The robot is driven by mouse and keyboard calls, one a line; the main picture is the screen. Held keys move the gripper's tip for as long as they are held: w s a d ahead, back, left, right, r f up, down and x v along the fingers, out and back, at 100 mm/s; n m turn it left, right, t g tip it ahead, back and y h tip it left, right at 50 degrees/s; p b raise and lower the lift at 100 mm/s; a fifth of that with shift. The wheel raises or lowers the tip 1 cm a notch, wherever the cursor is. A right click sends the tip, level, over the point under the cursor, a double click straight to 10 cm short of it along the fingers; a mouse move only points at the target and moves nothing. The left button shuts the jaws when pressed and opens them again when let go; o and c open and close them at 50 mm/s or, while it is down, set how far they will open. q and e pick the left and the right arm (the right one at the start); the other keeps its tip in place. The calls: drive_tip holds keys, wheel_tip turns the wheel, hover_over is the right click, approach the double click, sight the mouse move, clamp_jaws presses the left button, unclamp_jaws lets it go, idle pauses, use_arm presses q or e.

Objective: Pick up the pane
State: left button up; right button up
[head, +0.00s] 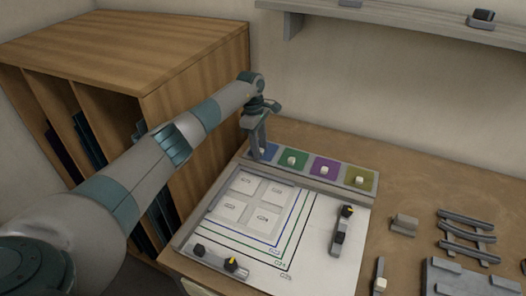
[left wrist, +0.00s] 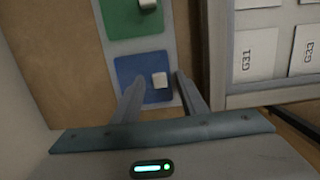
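My left gripper (head: 260,150) is at the blue square (head: 267,154) at the left end of a row of coloured squares. In the left wrist view its two fingers (left wrist: 158,88) are apart, with the blue square (left wrist: 135,68) and its small white block (left wrist: 160,80) between and beyond them. Nothing is held between the fingers. I cannot tell whether they touch the block. Dark flat sheets (head: 88,142) stand upright in the slots of the wooden cabinet; they may be panes, but I cannot tell. My right gripper is not in view.
Green (head: 283,164), purple (head: 316,172) and yellow (head: 368,182) squares continue the row. A white board (head: 325,222) with labelled cards (head: 228,210) lies in front. The wooden cabinet (head: 190,60) stands left. A grey rack (head: 468,238) and small blocks (head: 404,224) lie right.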

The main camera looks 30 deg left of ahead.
use_arm(q)
clamp_jaws()
drive_tip(key=shift+r, duration=0.15)
